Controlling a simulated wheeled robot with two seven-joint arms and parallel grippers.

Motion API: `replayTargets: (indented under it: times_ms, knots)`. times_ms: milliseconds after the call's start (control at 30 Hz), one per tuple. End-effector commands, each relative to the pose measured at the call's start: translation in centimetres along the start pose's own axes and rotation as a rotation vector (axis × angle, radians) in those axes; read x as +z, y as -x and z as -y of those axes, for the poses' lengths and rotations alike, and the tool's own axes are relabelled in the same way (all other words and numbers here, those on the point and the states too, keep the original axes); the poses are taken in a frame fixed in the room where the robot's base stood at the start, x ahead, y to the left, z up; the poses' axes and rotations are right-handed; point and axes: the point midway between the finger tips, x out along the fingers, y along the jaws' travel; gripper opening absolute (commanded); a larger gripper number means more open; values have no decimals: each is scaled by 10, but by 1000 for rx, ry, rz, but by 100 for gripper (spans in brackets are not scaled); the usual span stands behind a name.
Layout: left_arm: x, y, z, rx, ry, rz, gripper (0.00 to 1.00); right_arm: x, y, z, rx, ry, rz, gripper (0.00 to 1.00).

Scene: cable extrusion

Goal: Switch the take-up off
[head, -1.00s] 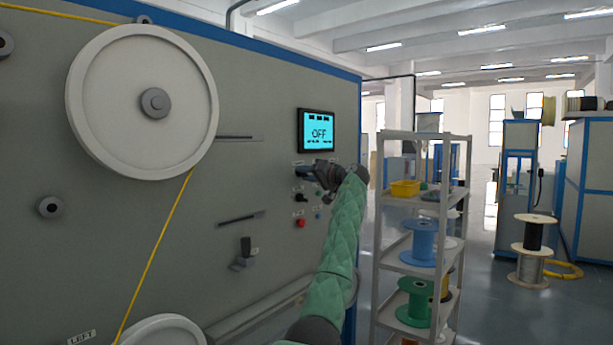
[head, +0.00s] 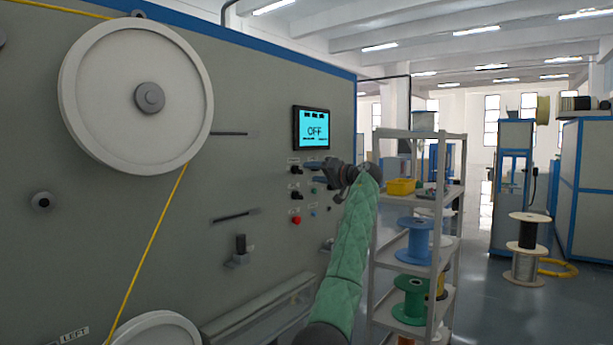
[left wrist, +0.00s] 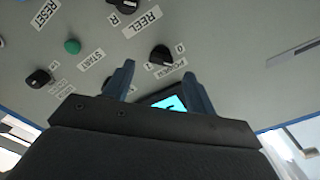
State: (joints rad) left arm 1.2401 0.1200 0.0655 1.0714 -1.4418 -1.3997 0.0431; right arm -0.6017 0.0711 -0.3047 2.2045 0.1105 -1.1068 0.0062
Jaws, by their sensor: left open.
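The grey machine panel holds a lit screen (head: 314,129) reading OFF. Below it is a black rotary knob (head: 296,170), with a second black knob (head: 296,196) and a red button (head: 297,220) lower down. My left gripper (head: 308,172) is open and empty, just right of the upper knob and in front of the panel. In the left wrist view, the black knob labelled POWER (left wrist: 160,54) lies beyond and between the open fingertips, apparently untouched. A knob by the REEL label (left wrist: 124,5) and a green START button (left wrist: 72,46) are also there. My right gripper is out of view.
A large white reel (head: 85,95) with a yellow cable is on the machine's left. A shelf rack (head: 445,230) with coloured spools stands close to the right of my left arm.

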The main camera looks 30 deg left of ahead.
Motion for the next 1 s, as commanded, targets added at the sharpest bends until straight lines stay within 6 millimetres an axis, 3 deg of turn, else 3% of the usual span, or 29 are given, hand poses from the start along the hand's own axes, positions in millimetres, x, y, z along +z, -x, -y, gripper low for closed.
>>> replayTargets:
  times_ms: [267,800,1000]
  knots:
    - [0,21,0,0,-1,1,56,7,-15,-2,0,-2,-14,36]
    - [0,21,0,0,-3,2,56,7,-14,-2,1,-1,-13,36]
    - [5,22,-11,64,2,28,56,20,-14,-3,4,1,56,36]
